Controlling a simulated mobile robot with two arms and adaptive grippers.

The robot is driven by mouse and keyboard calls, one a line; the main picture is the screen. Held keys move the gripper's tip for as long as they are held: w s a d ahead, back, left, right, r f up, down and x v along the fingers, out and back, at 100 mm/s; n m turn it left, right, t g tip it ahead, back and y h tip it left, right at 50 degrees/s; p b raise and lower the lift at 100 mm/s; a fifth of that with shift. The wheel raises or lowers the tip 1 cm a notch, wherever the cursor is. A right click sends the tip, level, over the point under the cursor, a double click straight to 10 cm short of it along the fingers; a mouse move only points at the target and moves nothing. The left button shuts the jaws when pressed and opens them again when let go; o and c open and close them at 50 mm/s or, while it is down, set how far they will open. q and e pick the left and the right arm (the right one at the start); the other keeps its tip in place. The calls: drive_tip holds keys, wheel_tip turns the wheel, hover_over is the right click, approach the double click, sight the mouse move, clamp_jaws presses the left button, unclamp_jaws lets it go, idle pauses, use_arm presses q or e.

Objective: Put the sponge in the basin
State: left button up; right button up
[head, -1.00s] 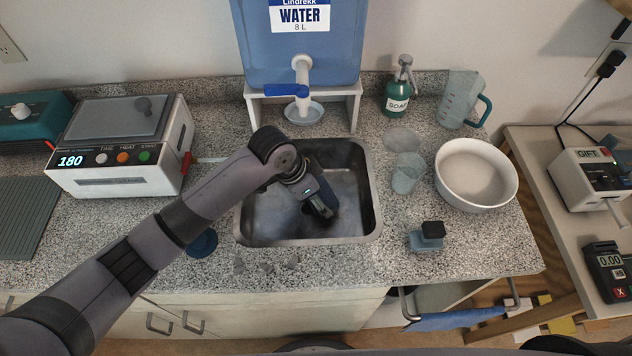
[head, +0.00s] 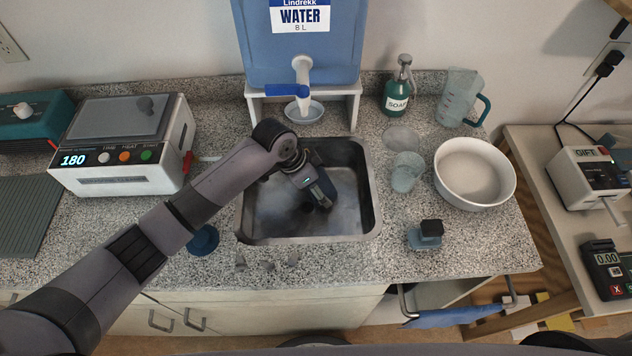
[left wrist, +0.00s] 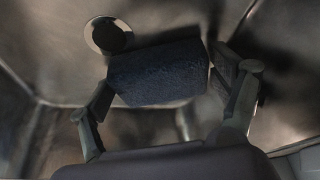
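The sponge (left wrist: 158,73), a dark blue block, sits between the fingers of my left gripper (left wrist: 162,80) in the left wrist view, with a finger against each end. In the head view the left gripper (head: 322,192) is inside the metal sink, above its floor, and the sponge is a small dark blue shape at its fingers. The white round basin (head: 446,194) stands on the counter to the right of the sink; its inside looks empty. My right gripper is not in view.
The metal sink (head: 373,215) has raised walls around the gripper. A clear cup (head: 407,172), a blue-and-black item (head: 428,236), a soap bottle (head: 397,95) and a jug (head: 459,97) stand near the basin. A water tank (head: 300,60) with its tap is behind the sink.

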use_arm(q)
drive_tip(key=v, duration=1.2)
drive_tip(key=shift+r, duration=0.2)
